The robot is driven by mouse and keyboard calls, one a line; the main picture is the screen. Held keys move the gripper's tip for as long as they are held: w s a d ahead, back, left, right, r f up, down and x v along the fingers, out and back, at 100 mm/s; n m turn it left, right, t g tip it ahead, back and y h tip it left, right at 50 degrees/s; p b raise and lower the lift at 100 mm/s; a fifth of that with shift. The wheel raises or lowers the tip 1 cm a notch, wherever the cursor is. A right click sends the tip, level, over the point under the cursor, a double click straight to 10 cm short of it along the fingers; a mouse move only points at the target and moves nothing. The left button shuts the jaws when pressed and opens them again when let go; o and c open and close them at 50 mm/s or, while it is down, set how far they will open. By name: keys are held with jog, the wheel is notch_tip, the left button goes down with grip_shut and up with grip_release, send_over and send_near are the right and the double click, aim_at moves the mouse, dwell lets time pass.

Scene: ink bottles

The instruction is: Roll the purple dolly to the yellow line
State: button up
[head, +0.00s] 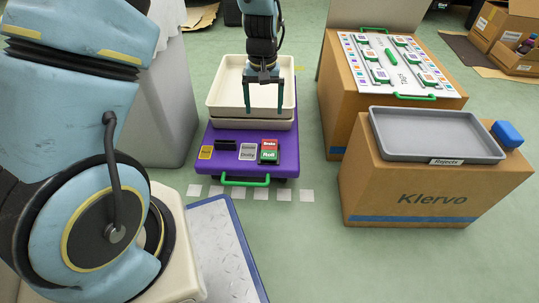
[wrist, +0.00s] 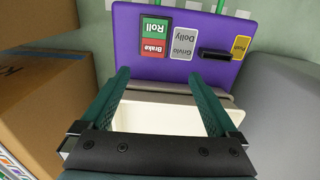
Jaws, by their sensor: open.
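The purple dolly (head: 205,140) stands on the green floor in the head view, carrying cream trays (head: 215,100). Its deck has a green handle (head: 245,182) at the near edge, a red "Brake" and green "Roll" pad (head: 269,151), a grey nameplate, a black bar (head: 225,144) and a yellow plate (head: 206,152). The dolly also shows in the wrist view (wrist: 185,70). My gripper (head: 265,110) is open and empty over the trays; its fingers (wrist: 160,72) point toward the deck.
A row of pale floor squares (head: 284,195) lies at the dolly's near side. Right are a box with a grey "Rejects" tray (head: 430,130) and a box with a white board (head: 400,65). A grey covered block (head: 175,100) stands left. A blue-edged metal plate (head: 220,245) lies in front.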

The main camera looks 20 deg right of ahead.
aim_at(269, 144)
jog(key=f+b, duration=0.2)
jog(key=f, duration=0.2)
jog(key=d+f+b, duration=0.1)
jog(key=f+b, duration=0.1)
jog(key=f, duration=0.3)
jog(key=f+b, duration=0.3)
jog(key=f, duration=0.2)
jog(key=shift+s+d, duration=0.2)
jog(key=shift+d, duration=0.05)
grip_shut()
dwell(0.5)
